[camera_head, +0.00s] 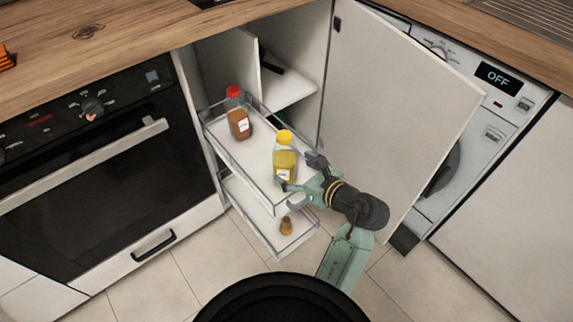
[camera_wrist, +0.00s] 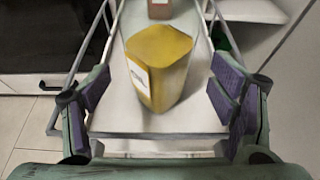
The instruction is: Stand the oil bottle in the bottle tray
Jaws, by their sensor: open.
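The oil bottle (camera_head: 284,162), yellow with a yellow cap and a white label, stands upright in the upper level of the pull-out bottle tray (camera_head: 257,158), near its front end. In the wrist view the oil bottle (camera_wrist: 160,75) stands between the two finger pads with clear gaps on both sides. My gripper (camera_head: 300,175) is open at the tray's front end, and its fingers (camera_wrist: 168,97) touch nothing that I can see. The tray floor (camera_wrist: 150,120) is white with wire rails at its sides.
A brown bottle with a red cap (camera_head: 238,115) stands farther back in the same tray level. The open cabinet door (camera_head: 400,95) is close on the right; the oven (camera_head: 85,150) is on the left.

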